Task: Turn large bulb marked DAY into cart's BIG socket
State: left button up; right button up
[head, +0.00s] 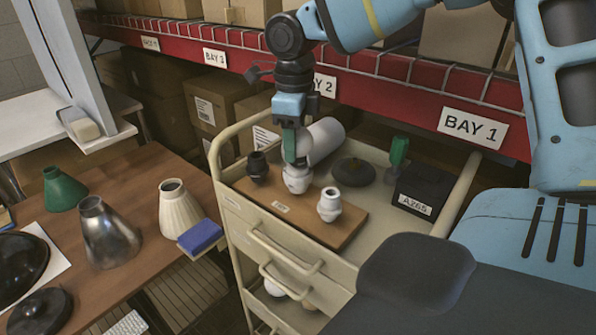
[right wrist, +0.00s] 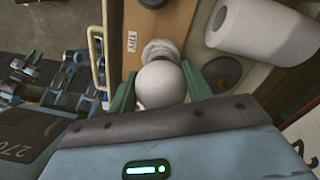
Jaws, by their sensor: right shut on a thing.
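My right gripper (head: 296,160) points down over the cart and is shut on a round white bulb (right wrist: 162,84), which sits between its green fingers in the right wrist view. Just beyond the bulb is a white ribbed socket (right wrist: 160,49); in the head view this socket (head: 297,182) is on the cart's brown board, right under the fingers. Whether the bulb's base is inside it cannot be told. Another white socket (head: 329,204) and a black socket (head: 257,167) stand on the board. No DAY or BIG marking is readable.
On the cart (head: 236,207) are a white cylinder (head: 325,138), a dark round piece (head: 353,172), a green part (head: 399,151) and a black A265 box (head: 412,190). The wooden table (head: 143,185) at left holds several lampshades. A red shelf beam (head: 400,110) runs behind.

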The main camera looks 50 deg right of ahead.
jog(key=shift+f+m, duration=0.1)
jog(key=shift+m, duration=1)
jog(key=o, duration=0.7)
jog(key=shift+d, duration=0.1)
jog(key=shift+o, duration=0.2)
jog(key=n, duration=0.7)
jog(key=shift+a, duration=0.2)
jog(key=n, duration=0.6)
jog(key=shift+s+a+n, duration=0.1)
jog(key=shift+s+n, duration=0.15)
jog(key=shift+n, duration=0.15)
